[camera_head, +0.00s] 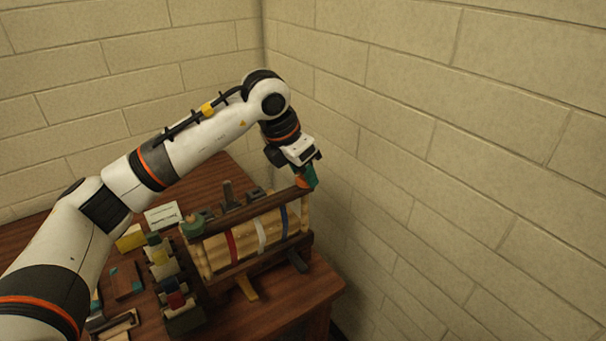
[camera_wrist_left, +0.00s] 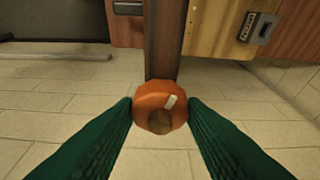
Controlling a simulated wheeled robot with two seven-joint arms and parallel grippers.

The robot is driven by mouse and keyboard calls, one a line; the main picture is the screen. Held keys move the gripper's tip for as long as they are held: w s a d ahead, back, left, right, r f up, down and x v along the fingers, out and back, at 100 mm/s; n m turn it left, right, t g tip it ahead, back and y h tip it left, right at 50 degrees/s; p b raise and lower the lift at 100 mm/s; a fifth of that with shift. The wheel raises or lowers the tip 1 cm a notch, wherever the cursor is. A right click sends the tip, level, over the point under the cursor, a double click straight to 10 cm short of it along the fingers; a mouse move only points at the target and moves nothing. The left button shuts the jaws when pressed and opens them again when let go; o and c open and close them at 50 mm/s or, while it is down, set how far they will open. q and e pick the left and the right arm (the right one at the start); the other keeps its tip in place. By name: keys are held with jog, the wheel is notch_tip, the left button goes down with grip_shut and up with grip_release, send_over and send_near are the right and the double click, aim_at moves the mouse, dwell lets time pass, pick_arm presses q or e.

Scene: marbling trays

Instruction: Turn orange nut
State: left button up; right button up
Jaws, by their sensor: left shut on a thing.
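The orange nut (camera_wrist_left: 158,103) is a rounded knob with a pale mark on its face, at the end of a dark brown bar (camera_wrist_left: 163,45) in the left wrist view. The green fingers of my left gripper (camera_wrist_left: 160,112) are shut on it, one on each side. In the head view the orange nut (camera_head: 308,177) shows at the far right top corner of a wooden frame (camera_head: 262,208), with my left gripper (camera_head: 305,172) above it. The nut is partly hidden there by the fingers. My right gripper is not in view.
The frame holds pale rolls with red, white and blue bands and has a green knob (camera_head: 192,226) at its left end. Coloured blocks (camera_head: 163,262), a white card (camera_head: 163,215) and a yellow block (camera_head: 130,237) lie left on the table (camera_head: 283,315). A brick wall (camera_head: 440,130) stands close on the right.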

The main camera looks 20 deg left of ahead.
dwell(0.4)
pick_arm(q)
jog(key=o, duration=1)
jog(key=b+v, duration=0.2)
jog(key=v, duration=1)
